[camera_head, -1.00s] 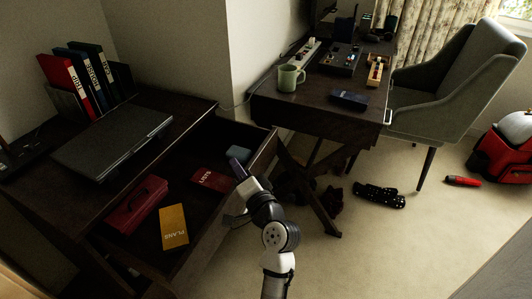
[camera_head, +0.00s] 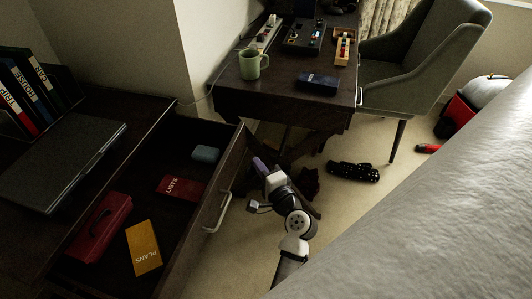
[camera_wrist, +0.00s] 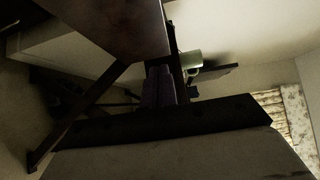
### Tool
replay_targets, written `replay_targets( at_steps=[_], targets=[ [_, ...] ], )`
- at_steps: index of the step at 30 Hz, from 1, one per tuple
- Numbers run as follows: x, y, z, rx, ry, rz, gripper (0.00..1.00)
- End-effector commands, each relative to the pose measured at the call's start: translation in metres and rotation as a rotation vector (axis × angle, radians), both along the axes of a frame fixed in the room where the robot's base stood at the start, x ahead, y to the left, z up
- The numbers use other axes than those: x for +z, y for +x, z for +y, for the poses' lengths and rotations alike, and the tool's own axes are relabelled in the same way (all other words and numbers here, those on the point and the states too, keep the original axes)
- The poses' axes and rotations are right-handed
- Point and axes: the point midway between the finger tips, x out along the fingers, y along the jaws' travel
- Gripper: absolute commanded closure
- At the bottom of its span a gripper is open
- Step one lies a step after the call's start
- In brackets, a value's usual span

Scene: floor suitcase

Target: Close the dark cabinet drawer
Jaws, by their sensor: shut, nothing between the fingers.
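The dark cabinet drawer (camera_head: 216,181) is pulled open from the dark cabinet at the left. Its front panel carries a pale bar handle (camera_head: 218,212). Inside lie a red case (camera_head: 102,228), a yellow PLANS book (camera_head: 143,248), a red LISTS book (camera_head: 182,188) and a small blue box (camera_head: 206,153). My gripper (camera_head: 259,164) is shut and empty, outside the drawer, just right of its front panel near the far end. Contact cannot be told. The purple-grey fingers also show together in the wrist view (camera_wrist: 160,86), near a dark panel.
A closed laptop (camera_head: 62,165) and binders (camera_head: 30,95) sit on the cabinet. A dark desk (camera_head: 290,100) with a green mug (camera_head: 252,64) stands behind my gripper. A grey chair (camera_head: 420,65) is at back right. A large grey surface (camera_head: 430,210) fills the lower right.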

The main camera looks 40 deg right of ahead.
Motion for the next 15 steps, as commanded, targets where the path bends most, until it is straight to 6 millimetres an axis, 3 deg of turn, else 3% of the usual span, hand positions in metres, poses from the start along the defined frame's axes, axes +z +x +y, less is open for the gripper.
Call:
replay_targets(
  at_steps=[4, 6, 15],
  targets=[
    [0.002, 0.031, -0.003, 0.002, -0.001, 0.000, 1.00],
    [0.002, 0.040, 0.005, 0.003, -0.001, 0.001, 1.00],
    [0.000, 0.060, 0.021, 0.000, -0.001, 0.001, 1.00]
  ],
)
